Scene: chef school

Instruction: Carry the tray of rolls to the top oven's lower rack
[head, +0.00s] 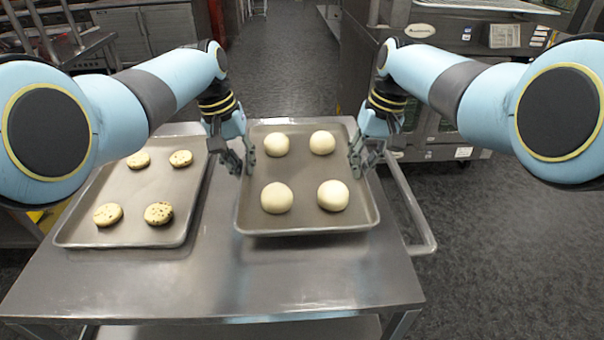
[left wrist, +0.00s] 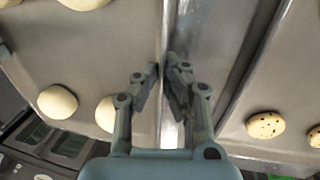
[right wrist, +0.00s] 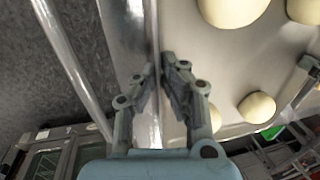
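The tray of rolls (head: 308,226) is a grey metal tray with several pale round rolls, at the right side of the steel cart top. It looks level; I cannot tell whether it touches the cart. My left gripper (head: 241,160) is at its left rim, and my right gripper (head: 366,160) is at its right rim. In the left wrist view the fingers (left wrist: 163,66) are close together with the rim (left wrist: 166,30) between them. In the right wrist view the fingers (right wrist: 164,68) close on the opposite rim (right wrist: 155,35). The oven's lower rack is not identifiable.
A second tray (head: 75,232) with several speckled cookies lies just left of the rolls. The steel cart (head: 225,285) has a handle (head: 415,215) on its right. Oven-like steel equipment (head: 455,60) stands at the back right. Dark floor (head: 285,65) is clear straight ahead.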

